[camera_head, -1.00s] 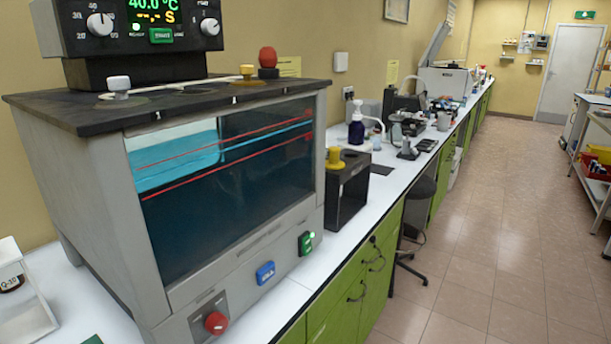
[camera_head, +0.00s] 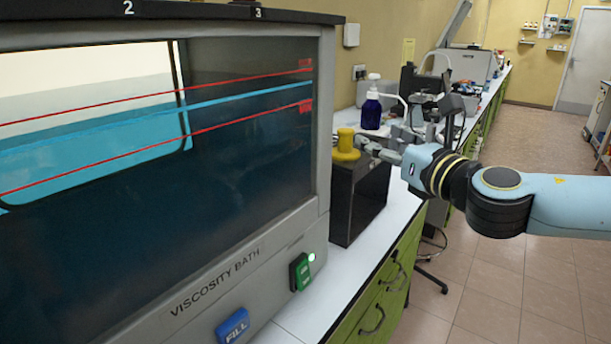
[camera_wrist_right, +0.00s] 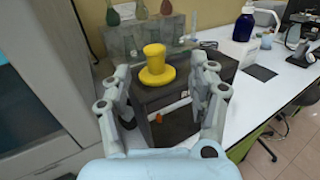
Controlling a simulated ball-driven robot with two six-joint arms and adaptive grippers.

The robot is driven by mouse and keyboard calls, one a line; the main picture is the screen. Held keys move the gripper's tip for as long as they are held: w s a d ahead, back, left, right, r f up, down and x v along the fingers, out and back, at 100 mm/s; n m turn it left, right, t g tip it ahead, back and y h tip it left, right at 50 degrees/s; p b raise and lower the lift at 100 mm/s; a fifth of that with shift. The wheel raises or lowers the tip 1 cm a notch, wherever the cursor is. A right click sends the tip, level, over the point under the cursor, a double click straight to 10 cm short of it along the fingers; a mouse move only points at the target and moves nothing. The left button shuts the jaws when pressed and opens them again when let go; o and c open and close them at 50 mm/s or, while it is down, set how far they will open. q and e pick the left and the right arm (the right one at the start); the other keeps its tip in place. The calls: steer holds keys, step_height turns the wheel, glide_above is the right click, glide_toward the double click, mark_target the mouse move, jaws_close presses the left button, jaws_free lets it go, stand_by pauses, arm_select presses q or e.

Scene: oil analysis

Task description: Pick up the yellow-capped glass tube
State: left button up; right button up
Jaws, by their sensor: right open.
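The yellow cap (camera_head: 346,145) of the tube stands upright at the top of a black box (camera_head: 362,195), beside the viscosity bath. The glass below the cap is hidden. In the right wrist view the yellow cap (camera_wrist_right: 155,65) has a wide flange and stands between and beyond the open fingers of my right gripper (camera_wrist_right: 160,90). In the head view my right gripper (camera_head: 375,148) comes in from the right at about cap height, its fingertips close to the cap. I cannot tell whether they touch it. My left gripper is not in view.
The viscosity bath (camera_head: 240,250) fills the left side, close to the black box. A dark blue pump bottle (camera_head: 372,108) and other equipment stand farther along the white bench. Several flasks (camera_wrist_right: 140,10) show behind the box. The aisle floor at right is clear.

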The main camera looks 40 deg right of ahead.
mark_target(350, 136)
steer(key=shift+n+y, duration=0.3)
steer(key=shift+n, duration=0.1)
steer(key=w, duration=0.1)
steer(key=w+b, duration=0.1)
steer(key=w, duration=0.1)
steer(key=w+f, duration=0.1)
steer(key=w, duration=0.1)
steer(key=shift+w+d, duration=0.15)
steer(key=shift+d, duration=0.25)
steer(key=shift+w+d+p, duration=0.15)
steer(key=shift+w+p, duration=0.05)
steer(key=shift+w, duration=1.15)
steer(key=shift+w+d+p, duration=0.1)
steer(key=shift+w+p, duration=0.05)
steer(key=shift+w, duration=1.15)
steer(key=shift+s+f, duration=0.1)
jaws_close()
